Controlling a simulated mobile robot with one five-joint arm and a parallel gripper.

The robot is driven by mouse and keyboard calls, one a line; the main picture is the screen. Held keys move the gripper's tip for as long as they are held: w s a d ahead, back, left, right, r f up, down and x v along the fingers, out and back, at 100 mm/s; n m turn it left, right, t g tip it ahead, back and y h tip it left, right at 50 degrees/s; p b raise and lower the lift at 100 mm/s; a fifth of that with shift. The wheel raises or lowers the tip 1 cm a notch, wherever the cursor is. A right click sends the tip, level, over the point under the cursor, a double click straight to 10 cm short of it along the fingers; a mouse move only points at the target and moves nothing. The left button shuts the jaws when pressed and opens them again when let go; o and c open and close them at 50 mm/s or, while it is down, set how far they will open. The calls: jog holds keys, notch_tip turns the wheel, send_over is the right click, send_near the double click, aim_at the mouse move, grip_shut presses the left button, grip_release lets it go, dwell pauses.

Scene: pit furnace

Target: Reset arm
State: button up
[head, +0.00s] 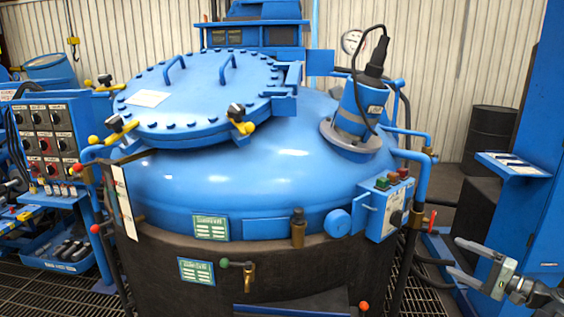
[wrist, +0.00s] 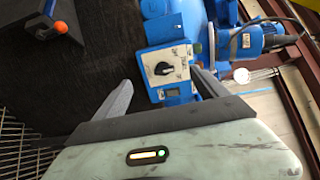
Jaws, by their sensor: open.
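My gripper (head: 471,262) is at the lower right of the head view, to the right of the furnace. Its two grey fingers are spread apart with nothing between them. In the wrist view my gripper (wrist: 165,95) shows at the bottom, open, fingers pointing up the picture. The blue control box (wrist: 165,68) with a black rotary knob appears beyond and between the fingertips, apart from them as far as I can tell. The same box (head: 388,205) with red and green buttons is on the furnace's right side in the head view.
The large furnace (head: 240,180) with its blue lid (head: 195,95) fills the middle. A blue cabinet (head: 540,200) stands at the right, a dark barrel (head: 493,135) behind it. A switch panel (head: 45,135) is at left. An orange-tipped lever (wrist: 61,27) shows in the wrist view.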

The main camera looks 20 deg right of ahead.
jog(key=w+a+f+n+g+y, duration=0.1)
jog(key=w+a+f+n+g, duration=0.25)
jog(key=a, duration=0.55)
jog(key=w+a+f+g, duration=0.3)
jog(key=w+a+f, duration=0.25)
jog(key=a, duration=0.35)
jog(key=w+a+f+n+g+y, duration=0.15)
jog(key=w+a+f+g, duration=0.3)
jog(key=a, duration=0.45)
jog(key=s+a+f+n+g+h, duration=0.25)
jog(key=a+f+n+h, duration=0.2)
jog(key=a, duration=0.65)
jog(key=s+a+f+n+g+h, duration=0.1)
jog(key=a+f+n+g+h, duration=0.4)
jog(key=a, duration=0.7)
notch_tip(320, 180, up, 22)
jog(key=m+t+p, duration=0.1)
jog(key=t+p, duration=0.1)
jog(key=p, duration=2)
jog(key=shift+d+f, duration=0.15)
jog(key=shift+f, duration=0.05)
jog(key=shift+f, duration=0.1)
